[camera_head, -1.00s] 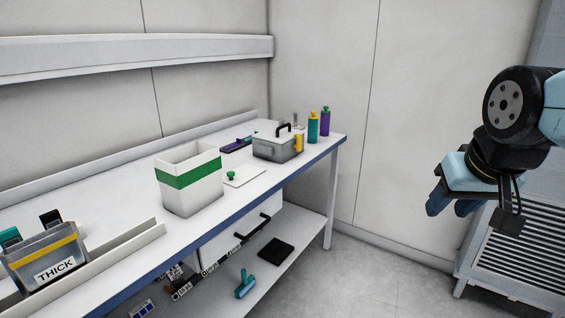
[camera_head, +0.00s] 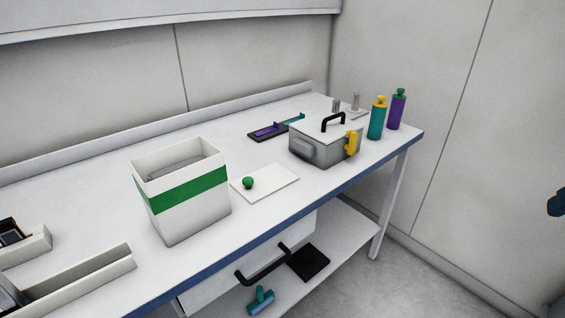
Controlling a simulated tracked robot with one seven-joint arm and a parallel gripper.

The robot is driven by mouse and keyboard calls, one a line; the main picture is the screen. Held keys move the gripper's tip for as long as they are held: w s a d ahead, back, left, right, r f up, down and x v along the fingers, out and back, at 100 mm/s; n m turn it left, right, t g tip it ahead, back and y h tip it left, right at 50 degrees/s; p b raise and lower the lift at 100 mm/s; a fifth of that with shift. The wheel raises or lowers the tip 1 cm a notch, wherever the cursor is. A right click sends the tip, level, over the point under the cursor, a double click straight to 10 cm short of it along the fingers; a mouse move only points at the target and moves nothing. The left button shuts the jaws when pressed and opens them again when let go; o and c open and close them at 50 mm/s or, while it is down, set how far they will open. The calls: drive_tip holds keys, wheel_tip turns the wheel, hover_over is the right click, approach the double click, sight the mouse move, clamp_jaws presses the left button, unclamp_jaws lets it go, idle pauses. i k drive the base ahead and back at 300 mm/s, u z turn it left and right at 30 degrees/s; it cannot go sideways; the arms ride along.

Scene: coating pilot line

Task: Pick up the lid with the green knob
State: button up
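The lid with the green knob (camera_head: 275,184) is a flat white plate lying on the bench top. Its round green knob (camera_head: 248,183) stands near its left corner. The lid lies just right of a white bin with a green band (camera_head: 184,190), between the bin and a grey lidded box. My gripper is not clearly in view. Only a small dark blue piece, perhaps of my arm or gripper, shows at the right edge, far from the lid.
The grey box (camera_head: 318,151) has a black handle and a yellow clip. Teal (camera_head: 377,122) and purple (camera_head: 397,112) bottles stand at the bench's right end. A dark tray (camera_head: 276,129) lies behind. The bench (camera_head: 110,221) has a blue front edge; a drawer handle (camera_head: 262,265) sticks out below.

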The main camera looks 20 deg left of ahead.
sight(258, 185)
drive_tip(key=u, duration=0.4)
drive_tip(key=i, duration=0.95)
drive_tip(key=u, duration=0.6)
drive_tip(key=k, duration=0.8)
drive_tip(key=u, duration=0.2)
drive_tip(key=i, duration=0.85)
drive_tip(key=z, duration=0.05)
